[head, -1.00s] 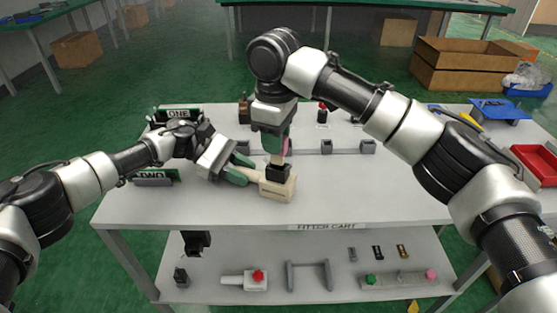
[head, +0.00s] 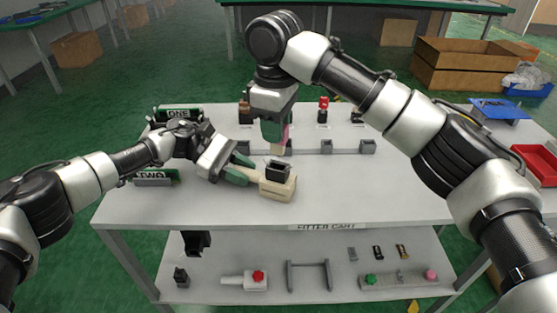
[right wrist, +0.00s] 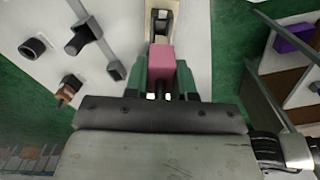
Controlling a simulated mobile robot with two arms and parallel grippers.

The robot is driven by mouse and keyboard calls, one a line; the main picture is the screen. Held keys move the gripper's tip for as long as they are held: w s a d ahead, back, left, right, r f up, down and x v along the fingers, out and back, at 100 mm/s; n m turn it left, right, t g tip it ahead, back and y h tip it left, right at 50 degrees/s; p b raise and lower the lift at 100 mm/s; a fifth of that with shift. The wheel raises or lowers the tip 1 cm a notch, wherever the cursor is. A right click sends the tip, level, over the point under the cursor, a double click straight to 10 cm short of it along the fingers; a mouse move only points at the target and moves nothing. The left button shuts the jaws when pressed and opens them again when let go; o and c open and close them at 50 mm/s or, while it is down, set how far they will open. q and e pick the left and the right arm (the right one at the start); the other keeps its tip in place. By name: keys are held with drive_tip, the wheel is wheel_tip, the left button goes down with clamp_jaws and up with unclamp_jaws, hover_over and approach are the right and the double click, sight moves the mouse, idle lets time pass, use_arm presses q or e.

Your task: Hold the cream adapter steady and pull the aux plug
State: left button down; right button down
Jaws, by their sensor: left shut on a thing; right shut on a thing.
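The cream adapter (head: 277,187) sits near the front middle of the cart top, with an open black socket (head: 279,171) on its upper face. My left gripper (head: 245,170) reaches it from the left and is shut on its left end. My right gripper (head: 276,136) is shut on the pink aux plug (head: 286,137), above and behind the socket. The plug appears apart from the socket. In the right wrist view the pink plug (right wrist: 161,62) is between the green fingers, with part of the adapter (right wrist: 168,10) beyond it. The plug's far end is hard to make out.
A rail with grey brackets (head: 326,147) runs behind the adapter. Green holders labelled ONE (head: 179,113) and TWO (head: 153,178) stand at left. A red-topped part (head: 323,108) stands at the back. The cart top right of the adapter (head: 370,195) is clear.

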use_arm(q)
drive_tip(key=c, duration=0.8)
unclamp_jaws()
drive_tip(key=shift+a, duration=0.1)
